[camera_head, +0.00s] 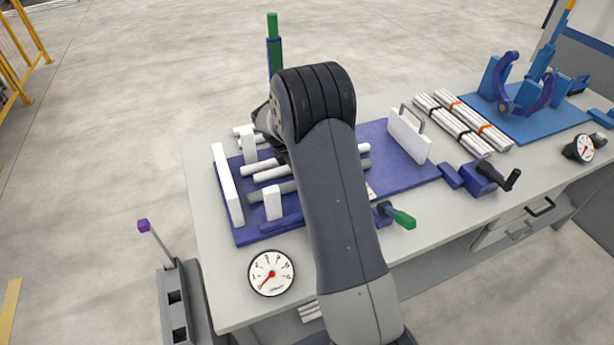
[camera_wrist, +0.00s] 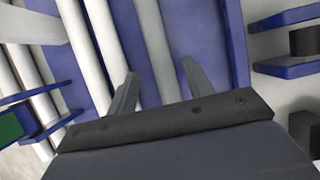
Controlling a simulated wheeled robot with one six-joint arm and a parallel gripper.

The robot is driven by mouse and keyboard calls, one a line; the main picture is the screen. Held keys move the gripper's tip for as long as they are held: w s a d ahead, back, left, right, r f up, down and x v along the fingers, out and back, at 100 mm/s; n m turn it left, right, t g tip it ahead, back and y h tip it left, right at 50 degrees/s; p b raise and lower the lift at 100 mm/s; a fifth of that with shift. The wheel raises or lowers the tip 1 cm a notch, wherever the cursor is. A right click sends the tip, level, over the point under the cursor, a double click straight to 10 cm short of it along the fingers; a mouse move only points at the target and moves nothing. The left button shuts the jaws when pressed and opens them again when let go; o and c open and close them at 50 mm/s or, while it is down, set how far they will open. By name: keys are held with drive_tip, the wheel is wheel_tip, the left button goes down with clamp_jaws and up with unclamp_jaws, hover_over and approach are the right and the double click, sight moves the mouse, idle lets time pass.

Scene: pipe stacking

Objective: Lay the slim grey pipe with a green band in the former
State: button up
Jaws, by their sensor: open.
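The former is a blue plate (camera_head: 385,150) with white upright posts, lying on the bench. Several white and grey pipes lie across it in the head view, their middles hidden by my arm. A slim grey pipe (camera_wrist: 153,42) runs between the fingers of my gripper (camera_wrist: 159,68) in the wrist view. My gripper is open, one finger on either side of this pipe, not visibly closed on it. I cannot see a green band on any pipe. In the head view my arm hides most of my gripper.
White pipes (camera_wrist: 102,40) lie left of the fingers.

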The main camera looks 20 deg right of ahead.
drive_tip(key=v, duration=0.6)
drive_tip(key=shift+a+r+b, duration=0.2)
drive_tip(key=shift+r+b, duration=0.1)
drive_tip(key=shift+r, duration=0.05)
drive_tip(key=shift+c, duration=0.6)
